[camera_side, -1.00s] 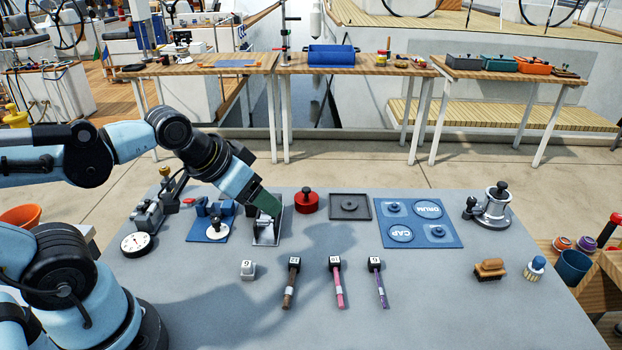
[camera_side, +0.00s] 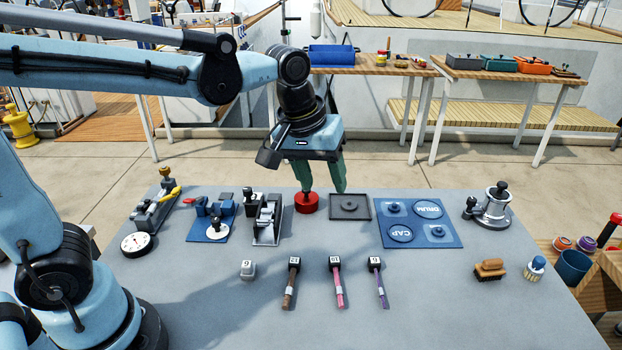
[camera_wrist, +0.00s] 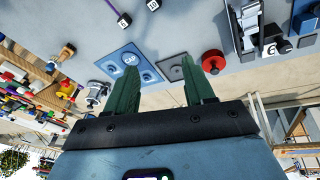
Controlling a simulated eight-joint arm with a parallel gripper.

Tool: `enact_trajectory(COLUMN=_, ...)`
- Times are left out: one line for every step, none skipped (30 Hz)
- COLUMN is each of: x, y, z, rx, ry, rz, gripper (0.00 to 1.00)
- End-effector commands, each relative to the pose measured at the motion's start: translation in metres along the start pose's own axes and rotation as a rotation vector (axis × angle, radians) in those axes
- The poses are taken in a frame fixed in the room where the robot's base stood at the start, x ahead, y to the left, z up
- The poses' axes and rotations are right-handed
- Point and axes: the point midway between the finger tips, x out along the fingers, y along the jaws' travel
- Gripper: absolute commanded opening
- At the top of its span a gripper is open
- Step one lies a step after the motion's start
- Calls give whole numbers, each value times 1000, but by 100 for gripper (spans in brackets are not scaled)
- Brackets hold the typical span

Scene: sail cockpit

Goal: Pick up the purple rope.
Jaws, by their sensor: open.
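The purple rope (camera_side: 382,293) is a short piece lying on the grey table, at the right end of a row of ropes, with a black numbered block (camera_side: 375,264) at its far end. In the wrist view the purple rope (camera_wrist: 112,4) shows only partly, at the top edge beside its block. My gripper (camera_side: 324,189) is open and empty, with green fingers pointing down at the back of the table, between the red round part and the dark square tray. It is well behind the purple rope and apart from it. Its two fingers (camera_wrist: 162,70) also show in the wrist view.
A pink rope (camera_side: 339,290) and a brown rope (camera_side: 290,287) lie left of the purple one. The red part (camera_side: 306,203), dark tray (camera_side: 350,217) and blue board (camera_side: 455,235) stand behind. A brush (camera_side: 490,270) lies right. The table's front is clear.

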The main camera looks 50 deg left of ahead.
Motion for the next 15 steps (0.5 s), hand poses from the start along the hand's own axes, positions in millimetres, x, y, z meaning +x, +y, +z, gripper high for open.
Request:
enact_trajectory(x=5, y=13, z=-4, rx=-34, ry=-27, rz=-13, gripper=53)
enact_trajectory(x=8, y=20, z=-6, rx=-61, ry=-43, rz=-23, gripper=53)
enact_trajectory(x=12, y=29, z=-8, rx=-94, ry=-64, rz=-38, gripper=53)
enact_trajectory(x=16, y=35, z=-9, rx=-120, ry=-79, rz=-50, gripper=53)
enact_trajectory(x=20, y=41, z=-10, rx=-145, ry=-93, rz=-62, gripper=53)
enact_trajectory(x=25, y=50, z=-11, rx=-179, ry=-112, rz=-79, gripper=53)
enact_trajectory(x=29, y=56, z=-11, rx=-204, ry=-124, rz=-93, gripper=53)
enact_trajectory(x=34, y=62, z=-11, rx=-228, ry=-136, rz=-106, gripper=53)
enact_trajectory(x=39, y=69, z=-11, rx=-257, ry=-150, rz=-125, gripper=53)
enact_trajectory(x=43, y=74, z=-11, rx=-279, ry=-159, rz=-137, gripper=53)
enact_trajectory(x=47, y=79, z=-10, rx=-299, ry=-168, rz=-151, gripper=53)
enact_trajectory(x=52, y=84, z=-9, rx=-322, ry=-177, rz=-166, gripper=53)
enact_trajectory(x=55, y=88, z=-8, rx=-337, ry=-183, rz=-177, gripper=53)
enact_trajectory(x=58, y=91, z=-8, rx=-352, ry=-187, rz=-186, gripper=53)
enact_trajectory(x=61, y=94, z=-7, rx=-369, ry=-193, rz=-197, gripper=53)
